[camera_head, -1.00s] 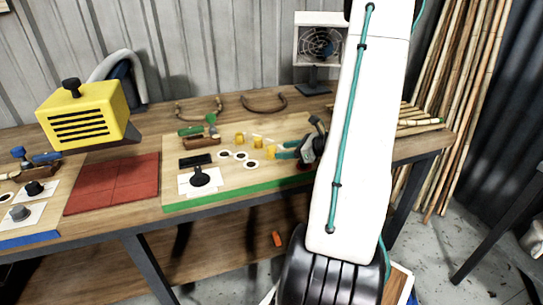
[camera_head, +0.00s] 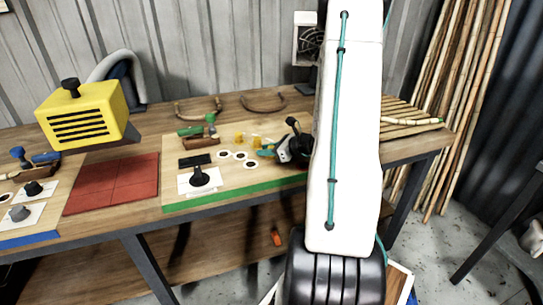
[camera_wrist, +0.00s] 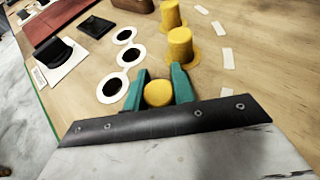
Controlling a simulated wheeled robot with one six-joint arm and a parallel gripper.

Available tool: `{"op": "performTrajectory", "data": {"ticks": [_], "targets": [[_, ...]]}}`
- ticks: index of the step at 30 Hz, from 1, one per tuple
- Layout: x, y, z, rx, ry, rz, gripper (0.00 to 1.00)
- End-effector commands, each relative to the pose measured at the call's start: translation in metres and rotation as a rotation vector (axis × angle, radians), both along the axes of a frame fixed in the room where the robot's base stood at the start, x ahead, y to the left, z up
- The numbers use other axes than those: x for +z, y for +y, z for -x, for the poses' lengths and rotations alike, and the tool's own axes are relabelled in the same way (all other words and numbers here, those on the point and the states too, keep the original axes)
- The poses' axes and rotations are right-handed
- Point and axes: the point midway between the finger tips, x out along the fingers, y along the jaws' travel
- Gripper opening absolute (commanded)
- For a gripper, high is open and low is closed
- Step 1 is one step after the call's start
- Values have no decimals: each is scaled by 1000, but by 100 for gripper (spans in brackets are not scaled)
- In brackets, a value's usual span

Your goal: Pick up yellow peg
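The yellow peg (camera_wrist: 158,93) stands between the two teal fingers of my gripper (camera_wrist: 159,86) in the wrist view. One finger is on each side, close to its rounded top. Whether they press on it is not clear, and its base is hidden. In the head view my gripper (camera_head: 267,151) is low over the wooden board, and this peg is mostly hidden. Two other yellow pegs with wide brims, one nearer (camera_wrist: 181,47) and one farther (camera_wrist: 171,14), stand beyond the fingertips.
White rings with dark centres (camera_wrist: 112,88) lie left of my gripper. A black clamp-like piece on a white plate (camera_head: 200,178) and a dark pad (camera_head: 195,160) are farther left. White strips (camera_wrist: 222,28) lie to the right. A red mat (camera_head: 113,183) lies at the left.

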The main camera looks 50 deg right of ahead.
Motion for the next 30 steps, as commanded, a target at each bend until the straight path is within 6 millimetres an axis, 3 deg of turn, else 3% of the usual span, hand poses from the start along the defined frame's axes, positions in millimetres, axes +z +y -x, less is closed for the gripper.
{"op": "performTrajectory", "data": {"ticks": [14, 22, 30], "targets": [[5, 0, 0, 0, 0, 1, 4], [37, 0, 0, 0, -1, 5, 4], [41, 1, 61, -6, 0, -1, 4]]}}
